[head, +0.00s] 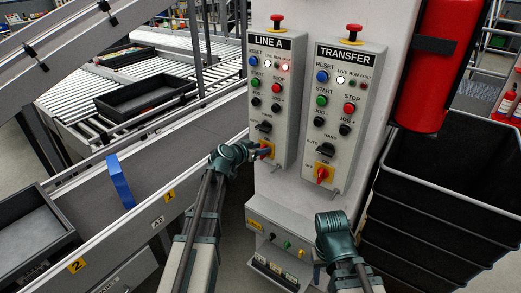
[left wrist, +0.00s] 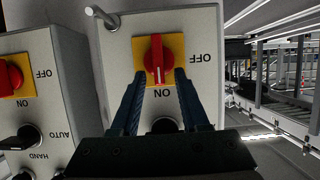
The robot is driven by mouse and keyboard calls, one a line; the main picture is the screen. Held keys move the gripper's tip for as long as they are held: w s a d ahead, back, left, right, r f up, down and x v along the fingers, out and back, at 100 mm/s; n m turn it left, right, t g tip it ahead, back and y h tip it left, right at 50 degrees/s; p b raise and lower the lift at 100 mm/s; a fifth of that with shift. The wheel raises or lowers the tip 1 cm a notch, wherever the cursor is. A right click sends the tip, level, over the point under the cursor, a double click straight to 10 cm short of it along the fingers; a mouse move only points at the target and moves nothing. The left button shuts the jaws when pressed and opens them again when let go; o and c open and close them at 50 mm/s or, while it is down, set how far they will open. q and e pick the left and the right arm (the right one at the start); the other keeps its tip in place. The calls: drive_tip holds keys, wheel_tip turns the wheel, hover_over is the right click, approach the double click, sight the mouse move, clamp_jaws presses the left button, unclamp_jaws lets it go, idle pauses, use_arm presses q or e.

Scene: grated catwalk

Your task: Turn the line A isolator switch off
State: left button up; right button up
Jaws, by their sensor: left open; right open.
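The LINE A panel (head: 274,95) is on the left of the grey column. Its isolator switch (left wrist: 157,58) is a red knob on a yellow plate, seen upside down in the left wrist view. Its handle stands in line with the ON mark; OFF is to the side. My left gripper (left wrist: 160,76) is open, its fingertips on either side of the handle's near end; I cannot tell whether they touch. In the head view my left gripper (head: 261,152) partly hides this switch. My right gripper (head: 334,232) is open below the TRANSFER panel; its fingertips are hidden.
The TRANSFER panel (head: 345,110) stands close on the right, with a similar red isolator (head: 322,173). A lower control box (head: 280,243) is below. A red extinguisher (head: 428,65) and black crates (head: 440,190) are to the right, conveyors (head: 125,75) to the left.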

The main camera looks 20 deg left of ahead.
use_arm(q)
clamp_jaws()
drive_tip(key=shift+a, duration=0.1)
idle(0.3)
drive_tip(key=shift+w+a+f+n+h+b, duration=0.15)
drive_tip(key=shift+a+f+n+h+b, duration=0.3)
drive_tip(key=shift+n+h+b, duration=1.25)
drive_tip(key=shift+w+a+f+n+h+b, duration=0.1)
drive_tip(key=shift+a+f+n+h+b, duration=0.45)
drive_tip(key=shift+n+b, duration=1.85)
drive_tip(key=shift+w+a+f+n+h+b, duration=0.2)
drive_tip(key=shift+f+n+h+b, duration=0.3)
drive_tip(key=shift+n+h+b, duration=1.6)
drive_tip(key=shift+n+y+p, duration=0.45)
drive_tip(key=shift+n+y, duration=0.1)
drive_tip(key=shift+n, duration=0.05)
drive_tip(key=shift+t, duration=0.3)
unclamp_jaws()
